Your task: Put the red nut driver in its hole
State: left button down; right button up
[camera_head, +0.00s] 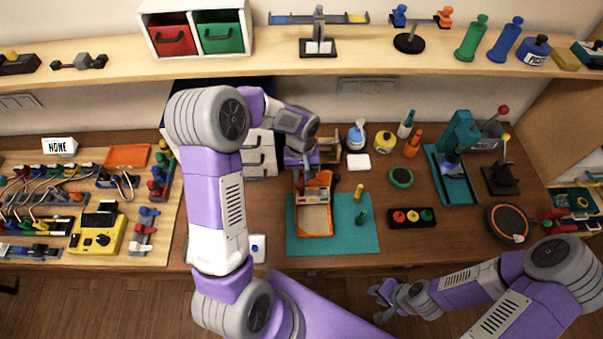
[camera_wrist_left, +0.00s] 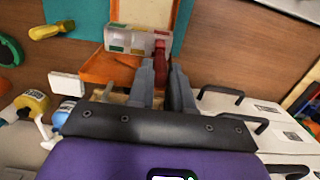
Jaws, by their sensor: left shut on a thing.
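My left gripper (camera_head: 303,172) reaches down over the back of an open orange case (camera_head: 315,233) on a teal mat. In the left wrist view my left gripper (camera_wrist_left: 166,82) is shut on the red nut driver (camera_wrist_left: 160,50), whose red part shows at the fingertips, beside a clear box with coloured pieces (camera_wrist_left: 125,40) in the case. In the head view the driver is mostly hidden by the gripper. Its hole cannot be made out. My right gripper (camera_head: 384,301) is low at the front, away from the mat; its jaw opening is unclear.
A yellow driver (camera_head: 358,192) and a green driver (camera_head: 361,216) are on the mat (camera_head: 345,243), right of the case. Grey drawers (camera_head: 262,155) stand close behind left. Bottles, a green roll (camera_head: 400,177) and a button box (camera_head: 412,218) are to the right.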

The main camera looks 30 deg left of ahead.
pick_arm(q)
jog(key=shift+f+b, duration=0.4)
jog(key=shift+f, duration=0.1)
jog(key=c, duration=1)
grip_release()
jog(key=shift+o, duration=0.5)
jog(key=o, duration=0.4)
jog(key=shift+r, duration=0.15)
jog(key=shift+w+a+r+p, duration=0.1)
jog(key=shift+r+p, duration=1.2)
jog(key=shift+r, duration=0.45)
jog(key=shift+w+a+r+p, duration=0.1)
jog(key=shift+r+p, duration=1.15)
jog(key=shift+r, duration=0.45)
